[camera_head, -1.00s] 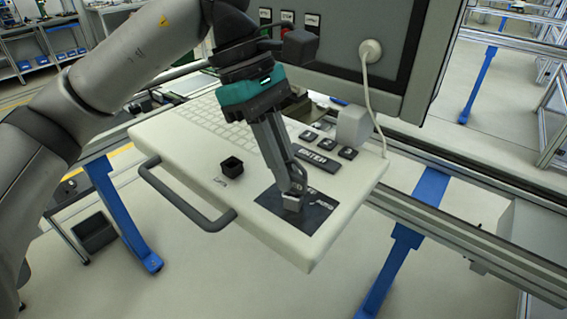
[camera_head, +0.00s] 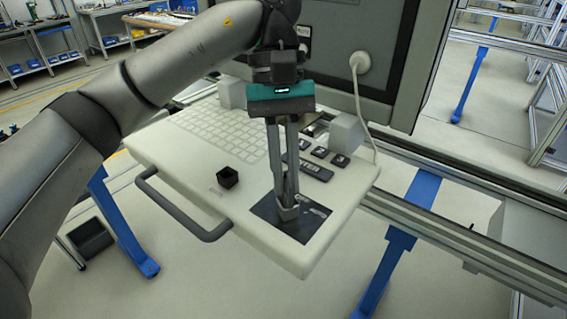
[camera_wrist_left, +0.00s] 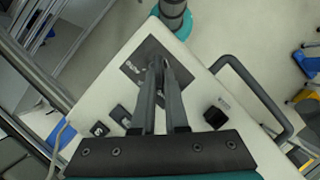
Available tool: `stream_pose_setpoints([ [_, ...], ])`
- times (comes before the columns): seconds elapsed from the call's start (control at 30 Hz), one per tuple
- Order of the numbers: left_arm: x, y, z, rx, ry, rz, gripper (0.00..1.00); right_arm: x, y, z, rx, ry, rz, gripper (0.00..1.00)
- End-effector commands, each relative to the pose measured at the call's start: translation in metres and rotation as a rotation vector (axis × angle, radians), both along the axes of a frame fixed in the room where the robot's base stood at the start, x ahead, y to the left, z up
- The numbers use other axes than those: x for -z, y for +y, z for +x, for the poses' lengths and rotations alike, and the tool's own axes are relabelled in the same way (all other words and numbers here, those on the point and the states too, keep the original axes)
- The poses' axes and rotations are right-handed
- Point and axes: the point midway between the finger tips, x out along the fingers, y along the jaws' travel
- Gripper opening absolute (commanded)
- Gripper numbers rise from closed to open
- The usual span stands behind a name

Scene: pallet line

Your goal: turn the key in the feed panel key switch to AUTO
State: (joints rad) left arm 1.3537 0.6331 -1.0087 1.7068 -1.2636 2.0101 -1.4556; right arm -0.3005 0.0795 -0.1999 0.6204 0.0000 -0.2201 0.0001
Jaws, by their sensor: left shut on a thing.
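The feed panel is a pale console (camera_head: 335,205) with a dark switch plate (camera_head: 316,226) at its near right corner. The plate also shows in the left wrist view (camera_wrist_left: 146,50). My left gripper (camera_head: 288,210) points down at this plate, with its fingers almost upright. Its fingertips (camera_wrist_left: 158,66) are shut on the key at the switch. The key and most of the switch are hidden by the fingertips. Faint white markings show on the plate, but I cannot read them or tell which position the key points to. My right gripper is in neither view.
A black square holder (camera_head: 228,177) stands left of the plate. A grey handle (camera_head: 184,211) runs along the console's front edge. A keyboard (camera_head: 215,128), dark keys (camera_head: 318,172) and a pale block (camera_head: 346,133) lie behind. A monitor with a white cable (camera_head: 359,95) rises at the back.

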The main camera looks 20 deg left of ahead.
Motion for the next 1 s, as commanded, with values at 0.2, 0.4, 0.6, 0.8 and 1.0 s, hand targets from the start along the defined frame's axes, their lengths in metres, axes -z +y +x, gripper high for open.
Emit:
stream_pose_setpoints([
  [0.2, 0.0006, -0.0004, 0.0003, 0.038, 0.000, 0.000, 0.22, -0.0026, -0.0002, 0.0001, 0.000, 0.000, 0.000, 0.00],
  [0.4, 0.0004, -0.0002, 0.0004, 0.036, 0.000, 0.000, 0.45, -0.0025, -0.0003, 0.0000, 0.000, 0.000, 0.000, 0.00],
  [0.6, 0.0002, -0.0002, 0.0005, 0.035, -0.001, 0.000, 0.47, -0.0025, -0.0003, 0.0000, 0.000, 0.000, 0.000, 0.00],
  [0.8, 0.0002, -0.0001, 0.0006, 0.034, -0.001, 0.001, 0.70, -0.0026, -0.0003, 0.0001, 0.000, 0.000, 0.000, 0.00],
  [1.0, 0.0002, -0.0001, 0.0006, 0.034, -0.001, 0.001, 0.76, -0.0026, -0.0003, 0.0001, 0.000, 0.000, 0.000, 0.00],
])
